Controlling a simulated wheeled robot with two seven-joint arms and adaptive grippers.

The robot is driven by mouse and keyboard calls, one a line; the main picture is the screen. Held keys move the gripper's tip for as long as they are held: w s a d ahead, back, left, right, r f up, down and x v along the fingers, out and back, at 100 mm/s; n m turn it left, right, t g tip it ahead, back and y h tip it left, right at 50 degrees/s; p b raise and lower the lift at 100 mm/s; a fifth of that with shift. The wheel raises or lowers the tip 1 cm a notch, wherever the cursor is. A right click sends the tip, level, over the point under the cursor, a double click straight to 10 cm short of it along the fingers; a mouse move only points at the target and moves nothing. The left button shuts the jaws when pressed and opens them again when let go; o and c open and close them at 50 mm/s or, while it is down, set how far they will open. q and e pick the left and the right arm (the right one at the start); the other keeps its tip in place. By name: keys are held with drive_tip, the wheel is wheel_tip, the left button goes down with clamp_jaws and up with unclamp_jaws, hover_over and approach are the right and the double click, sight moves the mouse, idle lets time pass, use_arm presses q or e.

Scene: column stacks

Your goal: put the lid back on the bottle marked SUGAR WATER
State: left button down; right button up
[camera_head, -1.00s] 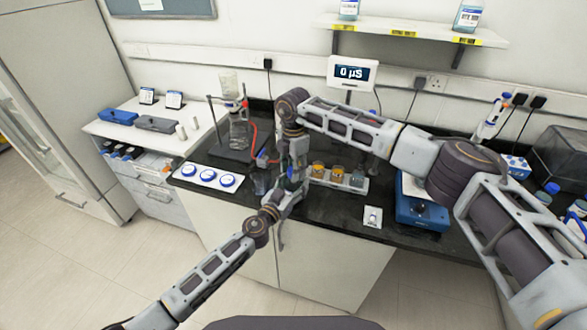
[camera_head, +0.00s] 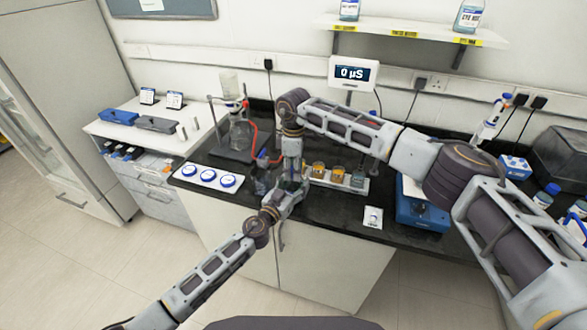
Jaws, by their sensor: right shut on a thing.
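My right gripper (camera_head: 289,178) points down over the black bench, below its wrist. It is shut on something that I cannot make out. My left gripper (camera_head: 291,194) reaches up from the lower left and overlaps it, so its fingers cannot be told apart. No label reading SUGAR WATER can be read, and any bottle between the grippers is hidden by them. Three white discs with blue rims, perhaps lids, lie on a white tray (camera_head: 178,176) left of the grippers; one is the right-hand disc (camera_head: 228,181).
A stand holds an inverted clear bottle (camera_head: 229,84) with red tubing behind the grippers. Small orange-filled cups (camera_head: 318,169) stand on a white rack to the right. A blue balance (camera_head: 424,213) and blue-capped bottles (camera_head: 546,196) are farther right. A shelf (camera_head: 410,30) hangs above.

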drive_tip(key=m, duration=0.3)
drive_tip(key=shift+a, duration=0.3)
drive_tip(key=shift+w+d+r+m, duration=0.1)
drive_tip(key=shift+d+m, duration=0.1)
drive_tip(key=shift+m, duration=0.8)
drive_tip(key=o, duration=0.7)
drive_tip(key=shift+d, duration=0.1)
drive_tip(key=shift+r, duration=2.2)
